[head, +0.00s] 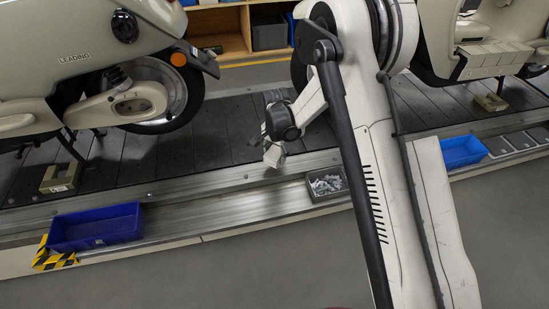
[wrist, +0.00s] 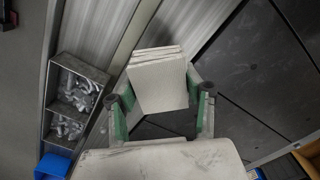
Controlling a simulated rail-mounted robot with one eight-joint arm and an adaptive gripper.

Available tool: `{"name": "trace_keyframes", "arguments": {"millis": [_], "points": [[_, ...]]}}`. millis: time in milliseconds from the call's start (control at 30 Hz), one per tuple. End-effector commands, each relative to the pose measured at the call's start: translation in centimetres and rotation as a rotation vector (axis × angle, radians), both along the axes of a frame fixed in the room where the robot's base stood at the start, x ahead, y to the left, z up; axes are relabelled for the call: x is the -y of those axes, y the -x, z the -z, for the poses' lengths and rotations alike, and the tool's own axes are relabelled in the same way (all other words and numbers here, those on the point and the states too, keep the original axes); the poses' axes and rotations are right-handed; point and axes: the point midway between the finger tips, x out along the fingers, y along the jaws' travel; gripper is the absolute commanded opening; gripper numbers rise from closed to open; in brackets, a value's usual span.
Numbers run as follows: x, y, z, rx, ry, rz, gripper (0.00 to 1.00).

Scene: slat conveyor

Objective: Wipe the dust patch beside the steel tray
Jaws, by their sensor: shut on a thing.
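My gripper (head: 268,142) is shut on a folded off-white cloth (wrist: 158,80), held between its green-sided fingers in the wrist view (wrist: 160,108). In the head view the cloth (head: 274,157) hangs above the metal edge of the conveyor, left of the steel tray. The steel tray (head: 327,195) is a small grey box of shiny metal parts on the ledge. In the wrist view the tray (wrist: 48,99) is left of the gripper and shows two compartments. I cannot make out a clear dust patch; the cloth and fingers hide part of the surface.
A blue bin (head: 96,228) stands on the ledge at left beside a yellow-black striped block (head: 50,258). Another blue bin (head: 462,151) is at right. Scooters (head: 85,60) stand on the dark slats (head: 215,135). The ledge (head: 230,205) between left bin and tray is clear.

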Motion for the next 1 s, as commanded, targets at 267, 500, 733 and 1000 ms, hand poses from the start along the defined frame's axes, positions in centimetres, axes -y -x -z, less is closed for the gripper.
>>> {"name": "trace_keyframes", "arguments": {"millis": [267, 500, 733, 1000], "points": [[0.2, -0.1, -2.6, 0.0, 0.0, 0.003, 0.01], [0.2, -0.1, -3.0, 0.0, 0.0, 0.004, 0.01], [0.2, -0.1, -3.0, 0.0, 0.0, 0.004, 0.01], [0.7, -0.1, -3.5, 0.0, 0.0, -0.004, 0.01]]}}
